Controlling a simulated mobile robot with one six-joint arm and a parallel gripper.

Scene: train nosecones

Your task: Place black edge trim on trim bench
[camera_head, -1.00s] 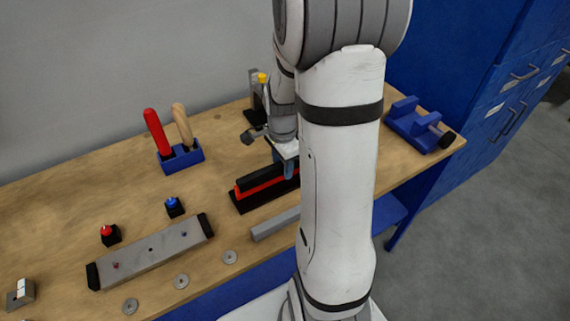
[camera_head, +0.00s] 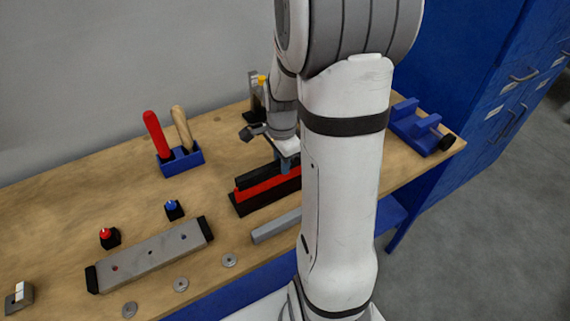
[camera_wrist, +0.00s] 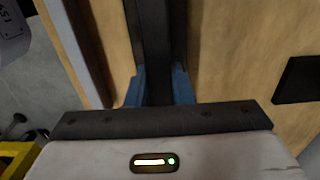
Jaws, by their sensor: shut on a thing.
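The black edge trim (camera_head: 258,175) is a long dark bar. It sits over a red strip (camera_head: 268,189) on a black base (camera_head: 250,204) on the wooden bench (camera_head: 225,195). A wide band of red shows below the trim; I cannot tell whether they touch. My gripper (camera_head: 285,162) is shut on the trim from above, its blue fingers on either side. In the wrist view, the trim (camera_wrist: 154,40) runs up the picture between the two fingers of my gripper (camera_wrist: 158,88). My arm hides the trim's right end.
A grey bar (camera_head: 276,226) lies in front of the black base. A long grey plate with black ends (camera_head: 150,256) lies to the left. A blue holder (camera_head: 181,160) with red and wooden handles stands behind. A blue clamp (camera_head: 420,130) is at the bench's right end.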

